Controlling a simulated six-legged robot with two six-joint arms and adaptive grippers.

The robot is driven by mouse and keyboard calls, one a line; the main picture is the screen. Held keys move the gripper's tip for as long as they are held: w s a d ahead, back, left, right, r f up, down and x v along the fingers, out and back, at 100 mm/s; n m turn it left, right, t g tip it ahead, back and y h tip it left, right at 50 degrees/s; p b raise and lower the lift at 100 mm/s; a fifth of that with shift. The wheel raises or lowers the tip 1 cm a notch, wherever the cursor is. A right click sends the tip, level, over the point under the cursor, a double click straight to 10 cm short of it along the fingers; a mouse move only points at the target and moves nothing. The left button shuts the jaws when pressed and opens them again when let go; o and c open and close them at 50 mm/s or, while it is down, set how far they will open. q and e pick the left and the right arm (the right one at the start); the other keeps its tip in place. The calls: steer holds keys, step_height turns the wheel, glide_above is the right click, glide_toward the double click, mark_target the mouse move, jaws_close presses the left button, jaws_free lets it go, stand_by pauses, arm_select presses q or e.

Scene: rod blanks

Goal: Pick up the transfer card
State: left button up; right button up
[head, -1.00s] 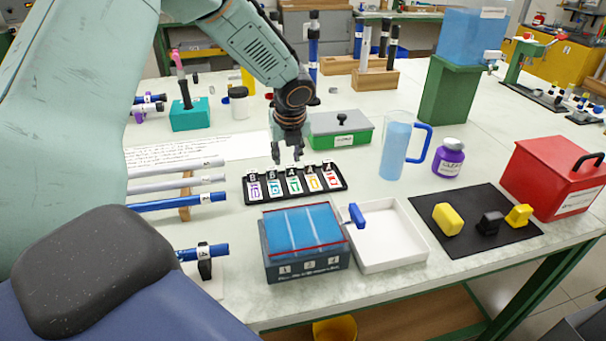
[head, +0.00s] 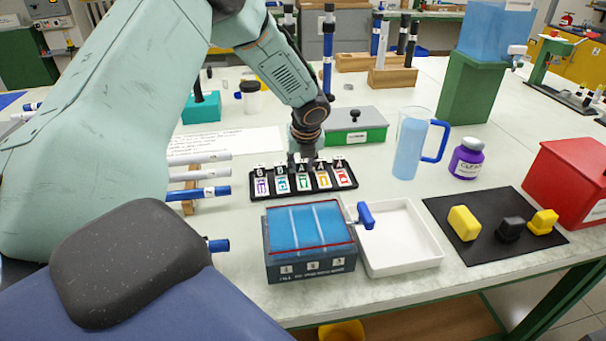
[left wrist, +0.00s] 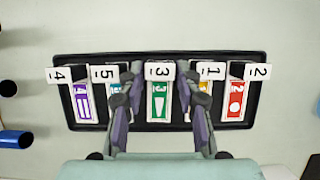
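A black rack (head: 264,190) holds a row of several white cards with coloured marks, purple, blue, green, orange and red; the rack also shows in the left wrist view (left wrist: 160,58). Each card has a white numbered tab at its top. I cannot tell which one is called the transfer card. My left gripper (head: 301,160) is low over the middle of the rack. In the left wrist view its two fingers (left wrist: 157,82) are apart, on either side of the green card (left wrist: 158,102), with no visible contact. They partly hide the blue and orange cards. My right gripper is out of view.
In front of the rack stand a dark box with a blue top (head: 310,262) and a white tray (head: 408,258). Behind it is a green-and-grey box (head: 358,134). Several rods (head: 200,193) lie left. A jug (head: 408,150) and purple jar (head: 467,160) stand right.

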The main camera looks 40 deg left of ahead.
mark_target(300, 174)
arm_select(q)
steer(key=shift+s+a+r, duration=0.15)
steer(key=shift+s+a, duration=0.1)
steer(key=shift+s, duration=0.05)
steer(key=shift+c, duration=0.2)
steer(key=shift+w+d, duration=0.2)
steer(key=shift+w, duration=0.05)
steer(key=c, duration=0.4)
steer(key=shift+s+a, duration=0.15)
steer(key=shift+s, duration=0.05)
steer(key=shift+c, duration=0.8)
step_height(300, 174, up, 10)
steer(key=p, duration=0.2)
steer(key=shift+w+p, duration=0.2)
steer(key=shift+p, duration=0.2)
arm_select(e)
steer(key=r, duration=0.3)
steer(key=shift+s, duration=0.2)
